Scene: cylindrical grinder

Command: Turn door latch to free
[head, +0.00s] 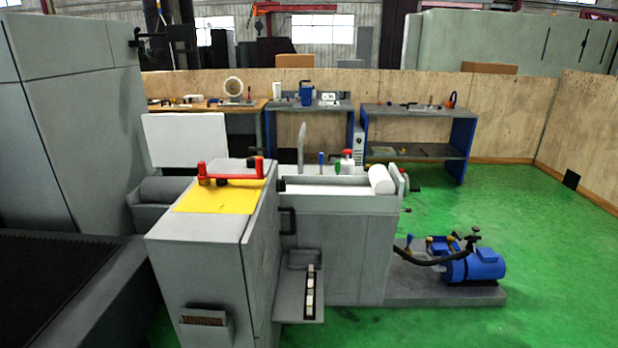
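A grey cylindrical grinder (345,240) stands in the middle of the head view. A grey cabinet (205,265) with a yellow top panel (222,197) forms its near left end. A black handle (288,221) sticks out to the right of the cabinet's narrow side panel (262,250), which appears closed. This handle may be the door latch, but I cannot tell for sure, and its locked or free state does not show. My gripper is not in view.
A red bar handle (232,171) lies above the yellow panel. A small tray (299,295) juts out below the black handle. A blue motor (474,265) sits on a low base at right. Workbenches (418,110) line the back wall. Green floor (545,260) is clear at right.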

